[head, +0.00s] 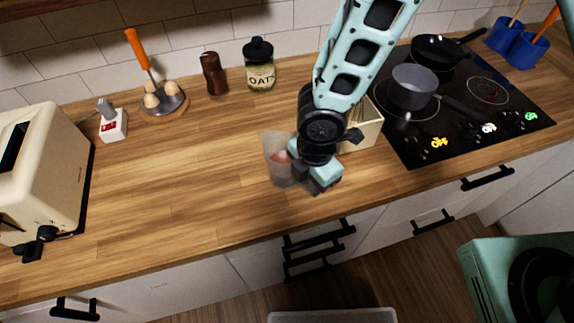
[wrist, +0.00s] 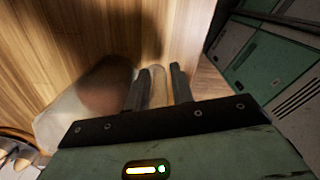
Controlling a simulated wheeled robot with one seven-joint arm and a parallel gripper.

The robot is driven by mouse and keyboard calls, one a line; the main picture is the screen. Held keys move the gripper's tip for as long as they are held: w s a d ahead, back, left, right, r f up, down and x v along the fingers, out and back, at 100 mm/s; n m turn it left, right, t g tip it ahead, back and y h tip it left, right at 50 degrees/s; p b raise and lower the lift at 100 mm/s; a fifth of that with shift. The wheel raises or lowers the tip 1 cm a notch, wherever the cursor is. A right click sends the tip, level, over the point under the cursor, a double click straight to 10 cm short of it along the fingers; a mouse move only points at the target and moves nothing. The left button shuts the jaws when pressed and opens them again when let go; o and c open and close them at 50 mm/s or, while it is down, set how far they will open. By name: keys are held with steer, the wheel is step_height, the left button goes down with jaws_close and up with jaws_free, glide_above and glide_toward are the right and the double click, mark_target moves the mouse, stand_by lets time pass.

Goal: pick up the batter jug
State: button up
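The batter jug (head: 276,165) is a clear, see-through jug with a reddish-brown content, standing on the wooden counter near its front edge. My gripper (head: 318,180) is at its right side and hides part of it in the head view. In the wrist view the jug (wrist: 62,118) lies left of the fingers, cut by my gripper body. My gripper (wrist: 158,88) is open there, with a pale, clear strip that looks like the jug's handle between its fingers. I see a gap beside the strip.
A cream box (head: 364,132) stands behind my gripper, beside the black hob (head: 462,125) with its pot (head: 412,88) and pan (head: 440,50). A toaster (head: 48,170) stands at far left. An oat jar (head: 259,70) is at the back. The counter left of the jug is clear.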

jaws_close()
steer(key=shift+r, duration=0.2)
steer(key=shift+r, duration=4.75)
